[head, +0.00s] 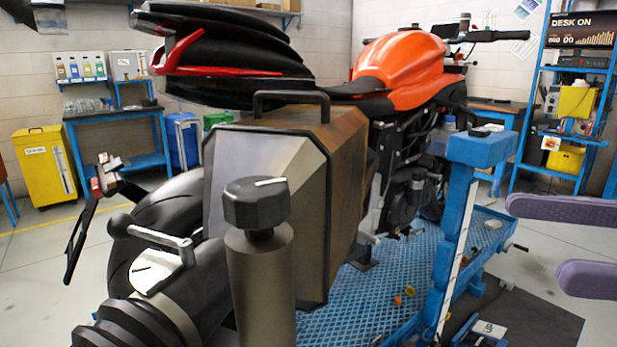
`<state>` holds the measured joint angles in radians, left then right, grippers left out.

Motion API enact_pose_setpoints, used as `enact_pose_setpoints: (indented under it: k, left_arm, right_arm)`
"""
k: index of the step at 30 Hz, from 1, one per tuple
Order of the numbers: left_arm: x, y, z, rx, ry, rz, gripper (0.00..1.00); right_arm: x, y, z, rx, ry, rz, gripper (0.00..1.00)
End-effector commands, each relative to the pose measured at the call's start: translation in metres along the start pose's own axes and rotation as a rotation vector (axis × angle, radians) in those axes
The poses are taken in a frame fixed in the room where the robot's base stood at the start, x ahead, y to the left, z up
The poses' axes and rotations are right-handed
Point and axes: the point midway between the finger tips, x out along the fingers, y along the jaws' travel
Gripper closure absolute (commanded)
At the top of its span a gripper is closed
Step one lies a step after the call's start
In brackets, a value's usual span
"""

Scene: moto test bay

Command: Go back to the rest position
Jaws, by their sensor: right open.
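My right gripper (533,240) comes in at the right edge. Its two purple fingers are spread apart with nothing between them. It is to the right of the blue lift post (458,230), with bare floor showing between the fingers. The rest of the right arm is out of the picture. My left gripper is not in view. The motorcycle with an orange tank (402,66) stands on the blue lift platform (370,290), seen from behind.
A metal pannier case (265,180) and a grey cylinder with a black knob (257,203) fill the near middle. A yellow bin (45,165) and blue workbench (115,115) are at the left. A blue shelf rack (540,90) stands back right. Floor at the far right is clear.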

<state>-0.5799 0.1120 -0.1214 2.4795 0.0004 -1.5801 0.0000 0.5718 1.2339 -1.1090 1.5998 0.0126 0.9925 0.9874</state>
Motion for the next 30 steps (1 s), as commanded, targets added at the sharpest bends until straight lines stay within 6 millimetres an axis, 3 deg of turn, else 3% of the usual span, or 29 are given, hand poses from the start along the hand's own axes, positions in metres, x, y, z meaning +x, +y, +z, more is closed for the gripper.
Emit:
enact_pose_setpoints:
  k: [11,20,23,25,30]
  left_arm:
    - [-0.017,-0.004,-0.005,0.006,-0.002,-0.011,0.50]
    - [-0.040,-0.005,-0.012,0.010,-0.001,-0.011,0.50]
    - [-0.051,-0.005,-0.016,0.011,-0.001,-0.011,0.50]
    - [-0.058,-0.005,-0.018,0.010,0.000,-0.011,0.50]
    - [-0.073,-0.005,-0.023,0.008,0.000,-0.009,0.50]
  right_arm:
    - [0.066,0.008,0.008,-0.044,-0.004,0.194,0.07]
    - [0.107,0.014,0.011,-0.013,-0.109,0.512,0.07]
    - [0.102,0.015,0.018,0.048,-0.227,0.676,0.07]
    - [0.087,0.011,0.028,0.110,-0.338,0.780,0.07]
    - [0.032,-0.024,0.059,0.312,-0.659,0.951,0.07]
